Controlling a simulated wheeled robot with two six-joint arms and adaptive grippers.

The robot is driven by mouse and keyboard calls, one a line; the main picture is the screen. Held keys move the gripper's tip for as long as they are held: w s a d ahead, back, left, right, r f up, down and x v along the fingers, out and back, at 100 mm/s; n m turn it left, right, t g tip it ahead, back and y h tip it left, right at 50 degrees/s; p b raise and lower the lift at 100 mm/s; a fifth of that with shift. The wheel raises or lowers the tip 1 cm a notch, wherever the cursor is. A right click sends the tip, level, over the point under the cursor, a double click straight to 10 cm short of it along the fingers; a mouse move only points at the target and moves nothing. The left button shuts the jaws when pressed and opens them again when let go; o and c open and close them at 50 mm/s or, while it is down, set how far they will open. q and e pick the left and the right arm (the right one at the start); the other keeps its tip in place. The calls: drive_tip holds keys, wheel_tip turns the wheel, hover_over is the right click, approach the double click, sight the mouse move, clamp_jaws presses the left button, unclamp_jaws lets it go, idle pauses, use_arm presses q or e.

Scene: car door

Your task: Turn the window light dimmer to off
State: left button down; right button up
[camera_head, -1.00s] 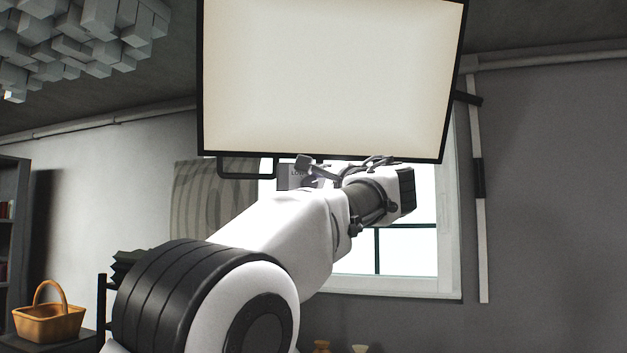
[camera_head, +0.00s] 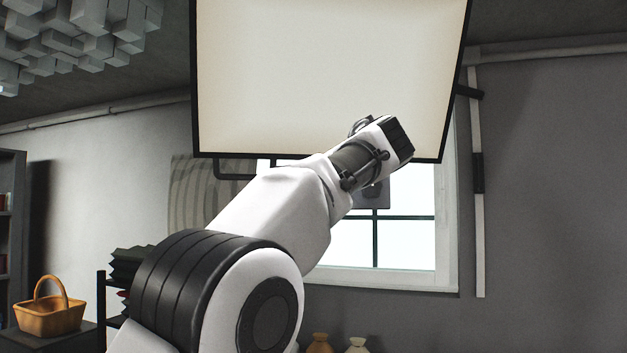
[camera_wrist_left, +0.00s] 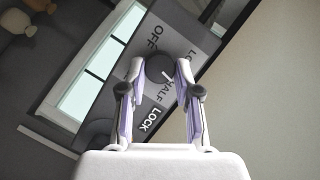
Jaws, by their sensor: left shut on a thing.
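The dimmer is a round dark knob (camera_wrist_left: 159,68) on a grey plate (camera_wrist_left: 205,45) in the left wrist view. The plate carries the words OFF, HALF and LOCK, and another word partly cut off by a finger. My left gripper (camera_wrist_left: 161,66) is shut on the knob, one finger on each side. A small white mark shows at the knob's lower edge, towards HALF; its exact setting is hard to tell. In the head view my left wrist hides the fingers and knob; part of the plate (camera_head: 376,194) shows below it. My right gripper is not in view.
A large cream light panel (camera_head: 325,75) with a black frame hangs above and behind my left arm. Behind it are a bright window (camera_head: 405,245) and a grey wall. A basket (camera_head: 50,312) stands at the lower left.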

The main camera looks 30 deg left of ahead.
use_arm(q)
drive_tip(key=n+t+h+b, duration=0.2)
drive_tip(key=n+t+b, duration=0.1)
drive_tip(key=n+b, duration=0.2)
drive_tip(key=s+a+n+t+h+b, duration=0.1)
drive_tip(key=n+t+h+b, duration=0.2)
drive_tip(key=n, duration=0.6)
drive_tip(key=n+t+h+b, duration=0.2)
drive_tip(key=n+t+b, duration=0.1)
drive_tip(key=n+b, duration=0.4)
drive_tip(key=shift+s+a+f+t+h, duration=0.15)
drive_tip(key=shift+a+t+h, duration=0.1)
drive_tip(key=shift+t+h, duration=0.05)
idle(0.5)
drive_tip(key=shift+n, duration=0.3)
drive_tip(key=c, duration=0.9)
unclamp_jaws()
drive_tip(key=shift+o, duration=0.5)
drive_tip(key=shift+w+f, duration=0.1)
drive_tip(key=shift+w, duration=0.15)
